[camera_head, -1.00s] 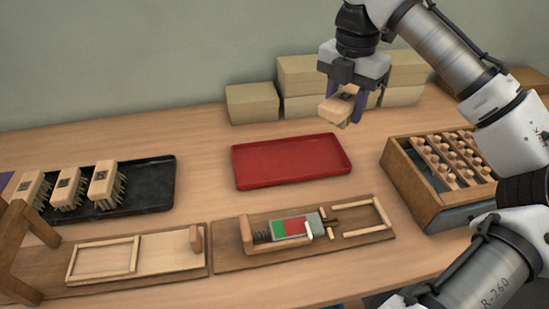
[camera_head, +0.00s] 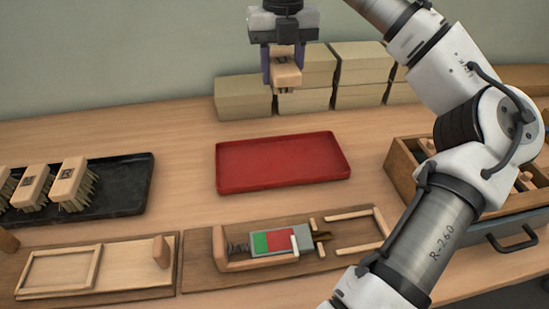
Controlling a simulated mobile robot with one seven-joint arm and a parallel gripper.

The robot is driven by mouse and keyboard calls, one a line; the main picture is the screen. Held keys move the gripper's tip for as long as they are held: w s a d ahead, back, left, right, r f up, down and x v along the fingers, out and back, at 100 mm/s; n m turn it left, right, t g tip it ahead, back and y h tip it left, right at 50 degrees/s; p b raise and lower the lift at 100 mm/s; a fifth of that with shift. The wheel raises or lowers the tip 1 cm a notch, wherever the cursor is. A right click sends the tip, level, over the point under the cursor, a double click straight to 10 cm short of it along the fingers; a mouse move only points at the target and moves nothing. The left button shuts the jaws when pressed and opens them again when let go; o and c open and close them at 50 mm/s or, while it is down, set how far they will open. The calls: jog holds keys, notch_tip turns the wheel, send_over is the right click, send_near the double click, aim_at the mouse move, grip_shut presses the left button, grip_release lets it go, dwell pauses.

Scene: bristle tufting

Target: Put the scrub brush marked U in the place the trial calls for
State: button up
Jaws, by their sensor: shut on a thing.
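My gripper (camera_head: 284,76) is shut on a wooden-backed scrub brush (camera_head: 286,76) and holds it in the air, in front of the cardboard-coloured boxes and above the far side of the table. The letter on the held brush cannot be read here. Several other scrub brushes (camera_head: 70,183) lie bristles down on the black tray (camera_head: 125,190) at the left; dark marks on their backs are too small to read. An empty red tray (camera_head: 283,162) lies mid-table. A wooden fixture (camera_head: 200,262) carries a sliding block with green and red fields (camera_head: 274,241).
A wooden board with a framed area (camera_head: 95,268) lies at the front left. A wooden drawer case (camera_head: 408,165) stands at the right, partly behind my arm. Stacked boxes (camera_head: 243,96) line the wall. Table between the trays is clear.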

notch_tip(320, 180, down, 20)
jog(key=b, duration=0.3)
jog(key=shift+r, duration=0.2)
jog(key=o, duration=1.1)
jog(key=shift+f, duration=0.1)
notch_tip(320, 180, up, 12)
jog(key=shift+r+p, duration=0.15)
jog(key=shift+p, duration=0.5)
